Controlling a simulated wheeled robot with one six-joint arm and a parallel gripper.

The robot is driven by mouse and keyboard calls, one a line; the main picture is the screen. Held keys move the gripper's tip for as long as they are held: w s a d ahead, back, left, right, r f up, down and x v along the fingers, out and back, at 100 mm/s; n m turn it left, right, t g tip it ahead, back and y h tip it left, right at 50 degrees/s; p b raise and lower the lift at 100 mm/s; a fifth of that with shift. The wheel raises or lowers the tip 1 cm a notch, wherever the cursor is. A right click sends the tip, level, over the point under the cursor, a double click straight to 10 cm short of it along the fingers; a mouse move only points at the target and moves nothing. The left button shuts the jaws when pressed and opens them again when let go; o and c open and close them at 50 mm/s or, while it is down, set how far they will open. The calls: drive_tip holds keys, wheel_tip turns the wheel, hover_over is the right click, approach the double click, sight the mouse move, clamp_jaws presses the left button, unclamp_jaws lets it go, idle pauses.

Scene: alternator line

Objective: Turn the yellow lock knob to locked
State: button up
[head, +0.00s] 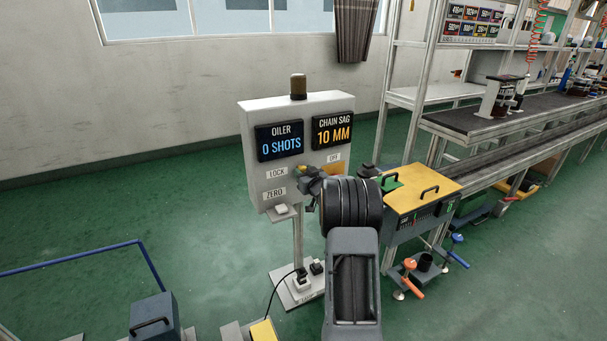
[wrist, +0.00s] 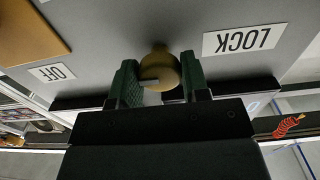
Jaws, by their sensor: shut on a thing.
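The yellow lock knob (wrist: 160,70) sits on the grey face of the control box (head: 262,122), between a LOCK label (wrist: 244,39) and an OFF label (wrist: 53,73). The wrist view shows the box upside down. My gripper (wrist: 157,84) has its two green-padded fingers on either side of the knob, shut on it. In the head view my gripper (head: 308,180) reaches the lower part of the box face, and the arm hides part of that area. The knob's exact pointing direction is hard to tell.
The box carries two displays reading OILER 0 SHOTS (head: 279,141) and CHAIN SAG 10 MM (head: 333,130). A ZERO label (head: 275,193) is at lower left, above a white button. A yellow-topped unit (head: 418,187) and the conveyor line stand to the right.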

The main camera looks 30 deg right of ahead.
drive_tip(key=shift+p, duration=0.3)
drive_tip(key=shift+m+p, duration=4.9)
drive_tip(key=shift+m, duration=4.2)
drive_tip(key=o, duration=0.9)
